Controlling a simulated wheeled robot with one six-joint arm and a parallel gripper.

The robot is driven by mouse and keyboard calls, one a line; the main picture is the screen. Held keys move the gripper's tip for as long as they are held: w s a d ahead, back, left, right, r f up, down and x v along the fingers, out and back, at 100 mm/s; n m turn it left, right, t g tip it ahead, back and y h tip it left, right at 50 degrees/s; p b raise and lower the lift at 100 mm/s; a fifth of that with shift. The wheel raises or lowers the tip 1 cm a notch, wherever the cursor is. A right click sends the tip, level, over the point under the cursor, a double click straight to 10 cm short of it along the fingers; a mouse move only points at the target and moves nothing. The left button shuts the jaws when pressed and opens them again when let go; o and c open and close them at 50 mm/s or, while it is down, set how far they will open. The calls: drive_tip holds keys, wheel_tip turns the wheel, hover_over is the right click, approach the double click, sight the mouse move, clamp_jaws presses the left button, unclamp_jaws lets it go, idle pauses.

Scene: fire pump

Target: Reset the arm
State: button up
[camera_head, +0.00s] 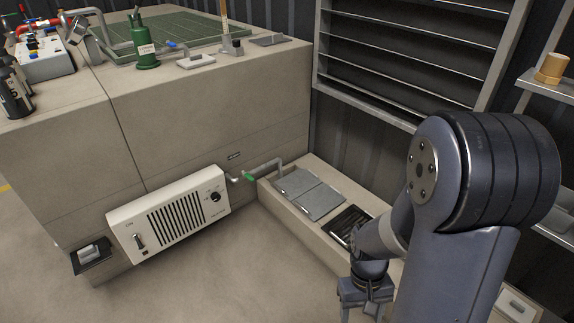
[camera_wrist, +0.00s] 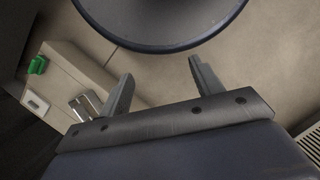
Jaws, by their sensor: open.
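My gripper (camera_head: 366,296) hangs low at the bottom right of the head view, pointing down, near the low beige ledge by the wall. In the wrist view my gripper (camera_wrist: 158,82) shows two grey fingers spread wide apart. Nothing is between them. My dark arm fills the right side of the head view and hides part of the ledge and wall behind it.
A beige cabinet (camera_head: 200,110) stands at left with a white vented heater (camera_head: 170,215) on its front. The low ledge (camera_head: 270,194) carries grey hatch plates (camera_head: 308,193) and a black grate (camera_head: 348,222). A shelf (camera_head: 545,88) holds a tan cup (camera_head: 551,68). Floor in front is clear.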

drive_tip(key=shift+w+d+f+p, duration=0.15)
drive_tip(key=shift+w+f, duration=0.15)
drive_tip(key=shift+w, duration=0.5)
drive_tip(key=shift+w+f+p, duration=0.1)
drive_tip(key=shift+w+f, duration=0.25)
drive_tip(key=shift+w, duration=0.4)
drive_tip(key=shift+w+d+f+p, duration=0.15)
drive_tip(key=shift+w+f, duration=0.15)
drive_tip(key=shift+w, duration=0.5)
drive_tip(key=shift+a, duration=0.1)
